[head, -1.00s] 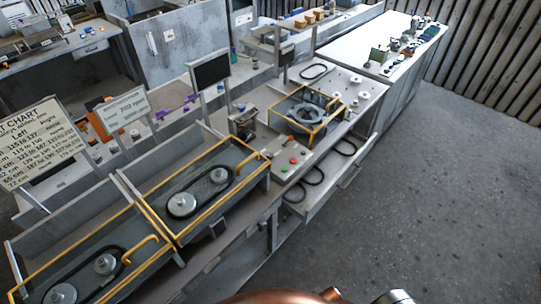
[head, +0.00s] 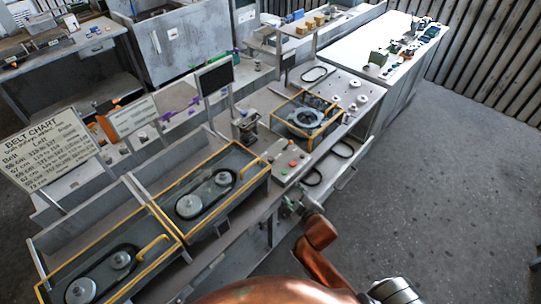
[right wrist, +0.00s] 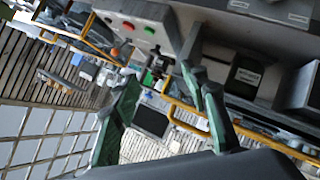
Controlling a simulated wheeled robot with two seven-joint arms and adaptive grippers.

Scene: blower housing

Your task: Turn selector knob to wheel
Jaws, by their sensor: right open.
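The control box (head: 287,157) stands on the bench's front edge, with small red and green buttons on top. My right gripper (head: 293,198) is low in front of the bench, below and near the box. In the right wrist view its green fingers (right wrist: 165,85) are spread apart with nothing between them. My left gripper is not in view.
A yellow-framed housing with a wheel (head: 306,117) stands behind the box. A yellow-railed belt tray (head: 205,197) lies to its left. Black belts (head: 342,149) lie on a lower shelf to the right. A belt chart (head: 46,147) stands at far left.

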